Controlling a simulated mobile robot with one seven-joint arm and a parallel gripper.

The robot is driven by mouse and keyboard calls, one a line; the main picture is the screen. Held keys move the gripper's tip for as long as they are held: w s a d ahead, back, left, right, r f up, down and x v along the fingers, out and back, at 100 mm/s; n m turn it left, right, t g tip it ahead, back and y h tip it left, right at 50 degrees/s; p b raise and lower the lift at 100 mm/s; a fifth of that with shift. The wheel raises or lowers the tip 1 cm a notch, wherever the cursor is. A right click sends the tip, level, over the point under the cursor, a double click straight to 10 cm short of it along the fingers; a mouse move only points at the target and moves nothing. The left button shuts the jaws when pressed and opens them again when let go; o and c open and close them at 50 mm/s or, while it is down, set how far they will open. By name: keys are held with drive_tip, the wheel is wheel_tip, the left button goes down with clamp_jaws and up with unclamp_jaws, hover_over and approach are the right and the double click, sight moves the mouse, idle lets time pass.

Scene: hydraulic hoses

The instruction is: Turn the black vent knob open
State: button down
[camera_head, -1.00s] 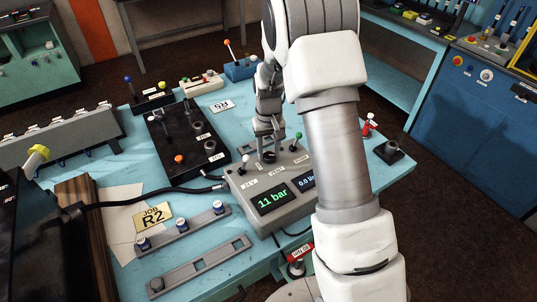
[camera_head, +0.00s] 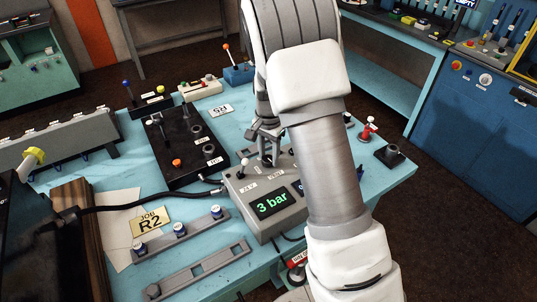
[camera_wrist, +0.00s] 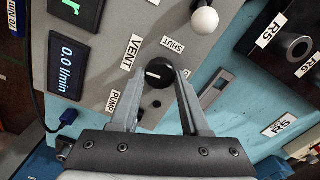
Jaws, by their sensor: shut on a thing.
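The black vent knob (camera_wrist: 156,77) is on the grey control box (camera_head: 250,222), between labels reading VENT (camera_wrist: 131,52) and SHUT (camera_wrist: 173,44). Its white mark lies roughly level in the wrist view, toward the left side. My gripper (camera_wrist: 161,82) has one finger on each side of the knob and is shut on it. In the head view my gripper (camera_head: 267,156) reaches down onto the top of the box, and the knob is hidden there. The pressure display (camera_head: 272,202) reads 3 bar. The flow display (camera_wrist: 66,67) reads 0.0 l/min.
A white-balled lever (camera_head: 243,168) stands left of my gripper, close to it. A black valve block (camera_head: 185,150) with an orange knob is behind the box, at left. A black hose (camera_head: 130,200) runs to the box. Several sockets stand on a rail (camera_head: 180,235).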

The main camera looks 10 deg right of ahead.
sight(269, 158)
drive_tip(key=shift+m, duration=0.6)
drive_tip(key=shift+c, duration=1.9)
unclamp_jaws()
drive_tip(key=shift+r, duration=0.1)
wheel_tip(269, 158, up, 17)
drive_tip(key=shift+r, duration=0.15)
